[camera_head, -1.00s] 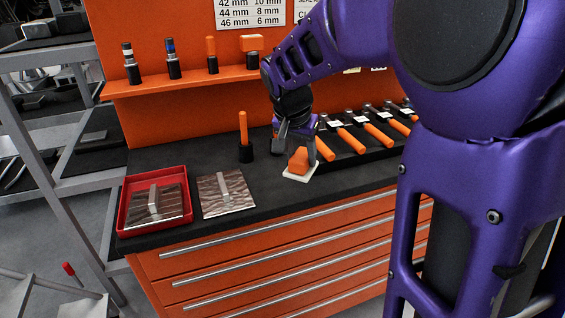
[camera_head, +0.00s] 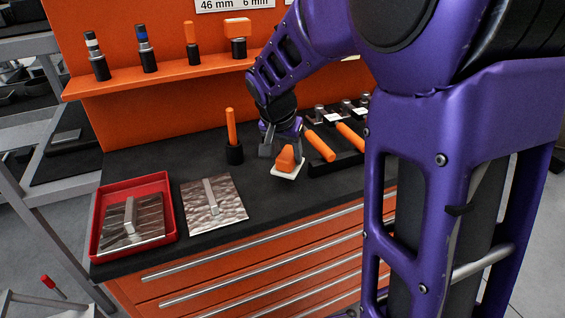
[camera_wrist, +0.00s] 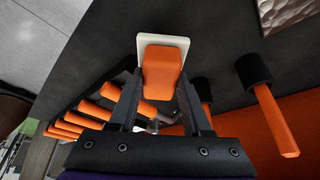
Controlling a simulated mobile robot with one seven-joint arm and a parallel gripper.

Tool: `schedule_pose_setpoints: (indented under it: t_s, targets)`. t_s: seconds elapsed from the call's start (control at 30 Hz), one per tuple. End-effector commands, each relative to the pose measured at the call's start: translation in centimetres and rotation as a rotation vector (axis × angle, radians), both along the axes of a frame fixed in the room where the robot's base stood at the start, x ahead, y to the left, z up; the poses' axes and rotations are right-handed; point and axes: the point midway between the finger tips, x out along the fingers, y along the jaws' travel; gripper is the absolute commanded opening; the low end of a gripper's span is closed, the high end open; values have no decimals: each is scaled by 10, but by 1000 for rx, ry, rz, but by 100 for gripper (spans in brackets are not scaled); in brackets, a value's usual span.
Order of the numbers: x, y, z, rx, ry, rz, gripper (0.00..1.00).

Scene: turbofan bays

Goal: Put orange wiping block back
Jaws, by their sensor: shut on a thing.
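The orange wiping block (camera_head: 286,158), with a flat white pad (camera_head: 287,172) under it, is at the counter left of the tool rack. In the wrist view the block (camera_wrist: 161,75) lies between the two fingers of my gripper (camera_wrist: 160,92), with the white pad around its far end. My gripper (camera_head: 283,148) points down from above and is shut on the block. I cannot tell whether the pad touches the counter or hangs just above it.
An orange-handled tool (camera_head: 231,127) stands in a black cup left of the block. A textured metal plate (camera_head: 229,205) and a red tray (camera_head: 98,232) lie further left. A rack (camera_head: 338,168) of orange-handled tools is at right. The shelf (camera_head: 170,72) behind holds several items.

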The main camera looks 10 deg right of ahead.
Motion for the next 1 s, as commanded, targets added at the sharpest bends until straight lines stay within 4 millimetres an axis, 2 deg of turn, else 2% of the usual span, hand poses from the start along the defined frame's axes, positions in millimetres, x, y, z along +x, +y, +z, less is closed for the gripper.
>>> schedule_pose_setpoints:
  t_s: [0.1,0.23,0.63,0.67,0.7,0.8,1.0]
  targets:
    - [-1,0,-24,0,6,1,0]
    - [-1,0,-40,0,5,0,0]
    - [0,0,-46,1,1,0,0]
    - [0,0,-45,0,2,0,52]
    - [0,0,-44,0,2,0,59]
    - [0,0,-44,0,2,0,77]
    - [0,0,-44,0,2,0,79]
